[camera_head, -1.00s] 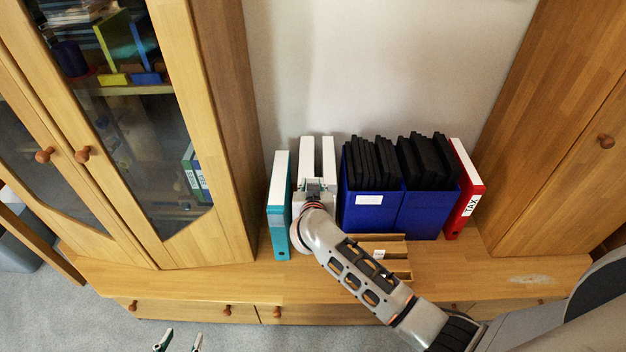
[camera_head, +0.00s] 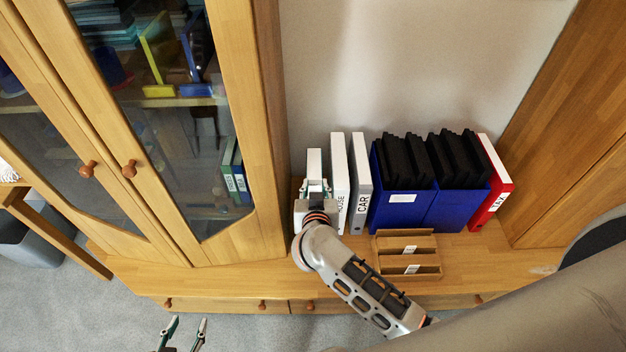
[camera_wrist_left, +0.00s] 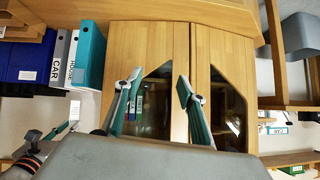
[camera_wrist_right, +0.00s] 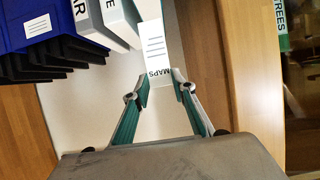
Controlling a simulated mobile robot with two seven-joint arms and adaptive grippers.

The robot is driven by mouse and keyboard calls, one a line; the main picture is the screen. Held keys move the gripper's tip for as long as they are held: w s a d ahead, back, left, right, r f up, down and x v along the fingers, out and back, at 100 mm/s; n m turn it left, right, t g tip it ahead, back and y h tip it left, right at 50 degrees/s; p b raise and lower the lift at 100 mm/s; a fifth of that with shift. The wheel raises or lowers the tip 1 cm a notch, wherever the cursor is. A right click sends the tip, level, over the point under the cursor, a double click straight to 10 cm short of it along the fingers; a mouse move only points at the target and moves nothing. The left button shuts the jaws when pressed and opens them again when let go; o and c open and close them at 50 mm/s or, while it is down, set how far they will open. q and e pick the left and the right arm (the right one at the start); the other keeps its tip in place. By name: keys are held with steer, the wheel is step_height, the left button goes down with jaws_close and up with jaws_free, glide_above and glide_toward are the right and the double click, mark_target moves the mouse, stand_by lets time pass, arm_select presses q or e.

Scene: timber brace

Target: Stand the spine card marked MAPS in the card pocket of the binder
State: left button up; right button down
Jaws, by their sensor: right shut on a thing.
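My right gripper (camera_head: 318,188) is shut on the white spine card (camera_wrist_right: 153,40), marked MAPS, whose lettering lies close to the fingertips (camera_wrist_right: 160,86). The card also shows in the left wrist view (camera_wrist_left: 74,111), apart in that picture from the teal binder (camera_wrist_left: 90,55). In the head view the gripper stands in front of the teal binder's place, left of the HOUSE binder, and hides most of it; its card pocket cannot be made out. My left gripper (camera_head: 181,336) is open and empty, low in front of the cabinet; its spread fingers show in its wrist view (camera_wrist_left: 158,85).
Right of the gripper stand the HOUSE binder (camera_head: 340,180), CAR binder (camera_head: 360,185), blue boxes (camera_head: 398,205) with black folders, and the red TAX binder (camera_head: 493,190). A wooden rack (camera_head: 405,262) lies in front. A glass-door cabinet (camera_head: 262,130) closes the left side.

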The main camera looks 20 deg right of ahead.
arm_select(q)
steer(key=shift+s+d+f, duration=0.1)
steer(key=shift+s+d, duration=0.05)
steer(key=shift+s, duration=0.1)
arm_select(e)
steer(key=shift+f, duration=0.35)
arm_select(q)
steer(key=shift+w+d+r+t+h+b, duration=0.3)
steer(key=shift+w+d+r+b, duration=0.25)
steer(key=shift+w+b, duration=0.2)
arm_select(e)
step_height(320, 180, down, 4)
arm_select(q)
steer(key=shift+s+f, duration=0.2)
steer(key=shift+f, duration=0.05)
steer(key=shift+r+p, duration=0.2)
steer(key=shift+p, duration=0.1)
steer(key=shift+a+r+p, duration=0.1)
steer(key=shift+r+p, duration=0.2)
steer(key=shift+p, duration=0.1)
